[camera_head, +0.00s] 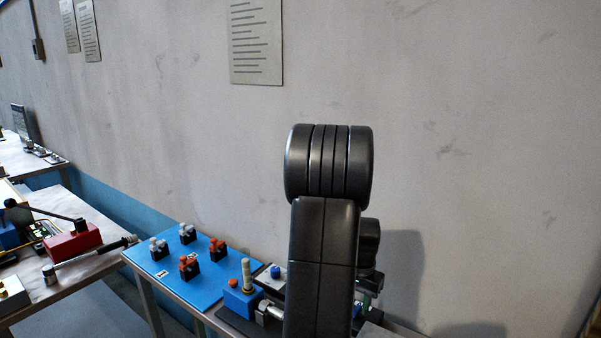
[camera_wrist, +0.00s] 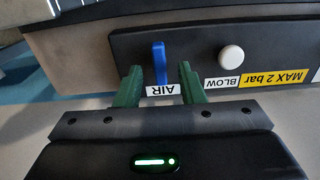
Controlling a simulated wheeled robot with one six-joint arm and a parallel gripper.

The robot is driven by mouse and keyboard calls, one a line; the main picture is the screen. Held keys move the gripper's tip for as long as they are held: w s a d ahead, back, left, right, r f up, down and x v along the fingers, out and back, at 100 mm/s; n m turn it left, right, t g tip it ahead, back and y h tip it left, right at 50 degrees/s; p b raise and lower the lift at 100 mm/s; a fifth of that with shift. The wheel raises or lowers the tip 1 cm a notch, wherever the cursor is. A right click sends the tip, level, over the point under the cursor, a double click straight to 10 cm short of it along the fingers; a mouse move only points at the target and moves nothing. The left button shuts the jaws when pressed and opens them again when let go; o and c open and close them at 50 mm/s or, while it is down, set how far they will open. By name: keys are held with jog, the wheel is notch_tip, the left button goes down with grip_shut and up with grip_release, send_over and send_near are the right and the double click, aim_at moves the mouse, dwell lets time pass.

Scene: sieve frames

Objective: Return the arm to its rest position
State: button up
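My gripper (camera_wrist: 160,74) shows in the wrist view with two green fingers spread apart. It is open, with no object clamped between the fingers. A blue lever (camera_wrist: 159,58) on a dark panel (camera_wrist: 127,47) appears between the fingertips, with gaps at both sides. I cannot tell its depth from them. A white "AIR" label (camera_wrist: 163,90) is just below the lever, upside down. In the head view my black arm rises in the middle, and its end by the bench is mostly hidden.
A white button (camera_wrist: 231,58), a "BLOW" label and a yellow "MAX 2 bar" label (camera_wrist: 273,78) sit right of the lever. A blue mat (camera_head: 212,284) holds several small clamps. A blue block (camera_head: 241,301) stands close left of my arm. A wall (camera_head: 480,130) rises behind.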

notch_tip(320, 180, up, 12)
notch_tip(320, 180, down, 14)
jog(key=shift+r, duration=0.2)
jog(key=shift+r+n+p, duration=0.1)
jog(key=shift+n+p, duration=0.25)
jog(key=shift+n, duration=0.15)
jog(key=n+p, duration=0.1)
jog(key=n, duration=0.3)
jog(key=n+p, duration=0.2)
jog(key=n, duration=0.3)
jog(key=shift+r+p, duration=0.1)
jog(key=shift+p, duration=0.3)
notch_tip(320, 180, up, 10)
jog(key=b, duration=0.1)
jog(key=shift+r+b, duration=0.25)
jog(key=shift+b, duration=0.1)
